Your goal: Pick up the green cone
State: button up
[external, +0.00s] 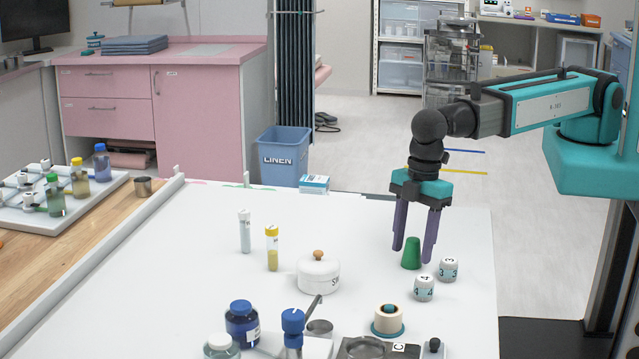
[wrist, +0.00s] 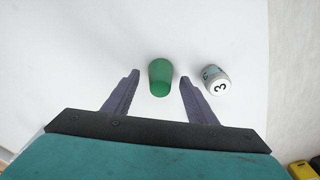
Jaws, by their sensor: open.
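The green cone (external: 411,253) stands upright on the white table (external: 180,260), towards its right side. My gripper (external: 412,253) points down over it with its purple fingers open. In the wrist view the cone (wrist: 161,78) shows between and slightly beyond the two fingertips (wrist: 159,75), with a gap on each side. The fingers are empty.
A white cylinder marked 3 (external: 448,269) stands close right of the cone; it also shows in the wrist view (wrist: 216,80). A second numbered cylinder (external: 424,288) is nearer the camera. A white lidded pot (external: 318,274) stands to the left. Between pot and cone the table is clear.

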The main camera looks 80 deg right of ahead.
aim_at(413, 239)
jog(key=c, duration=1.1)
jog(key=shift+r, duration=0.1)
jog(key=shift+r+b, duration=1.25)
jog(key=shift+r, duration=3.65)
